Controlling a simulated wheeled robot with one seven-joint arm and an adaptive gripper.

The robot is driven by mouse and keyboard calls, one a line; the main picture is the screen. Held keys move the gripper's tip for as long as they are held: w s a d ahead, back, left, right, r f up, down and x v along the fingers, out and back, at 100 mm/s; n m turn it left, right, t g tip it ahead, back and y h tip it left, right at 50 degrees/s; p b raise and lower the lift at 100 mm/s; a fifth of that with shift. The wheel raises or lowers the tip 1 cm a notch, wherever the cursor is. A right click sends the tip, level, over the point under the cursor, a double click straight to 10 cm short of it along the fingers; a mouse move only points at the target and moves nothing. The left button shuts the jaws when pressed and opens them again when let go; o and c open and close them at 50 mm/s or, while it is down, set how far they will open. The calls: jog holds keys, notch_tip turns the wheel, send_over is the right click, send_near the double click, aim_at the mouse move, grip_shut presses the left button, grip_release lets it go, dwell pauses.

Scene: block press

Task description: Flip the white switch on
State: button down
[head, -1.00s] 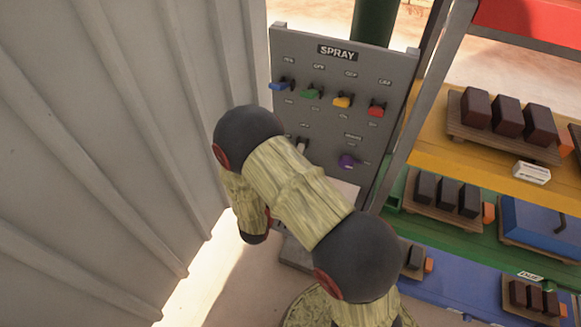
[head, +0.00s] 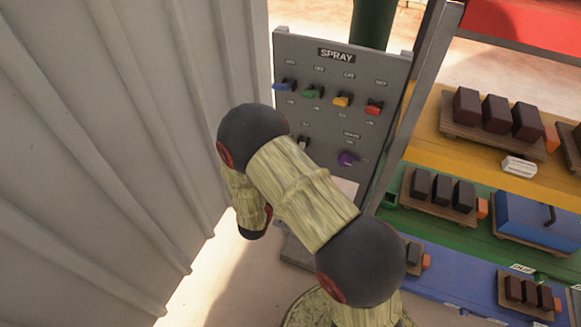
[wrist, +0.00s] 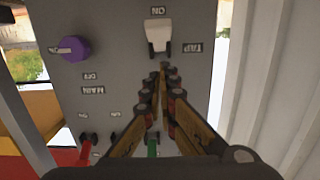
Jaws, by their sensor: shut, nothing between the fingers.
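The white switch (wrist: 157,36) is on the grey panel, below an upside-down ON label in the wrist view. In the head view the white switch (head: 303,143) shows just beyond my arm, at the panel's lower left. My gripper (wrist: 163,68) is shut and empty. Its fingertips point at the panel and appear just below the switch in the wrist view. I cannot tell whether they touch it. The arm hides my gripper in the head view.
A purple knob (wrist: 73,48) is beside the switch. Blue, green, yellow and red (head: 374,107) switches line the panel marked SPRAY (head: 337,55). A corrugated wall (head: 120,150) stands close on the left. Shelves with dark blocks (head: 497,112) are on the right.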

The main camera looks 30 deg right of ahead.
jog(key=s+a+f, duration=0.3)
jog(key=s+a, duration=0.2)
jog(key=a, duration=0.2)
jog(key=shift+s, duration=0.1)
dwell(0.5)
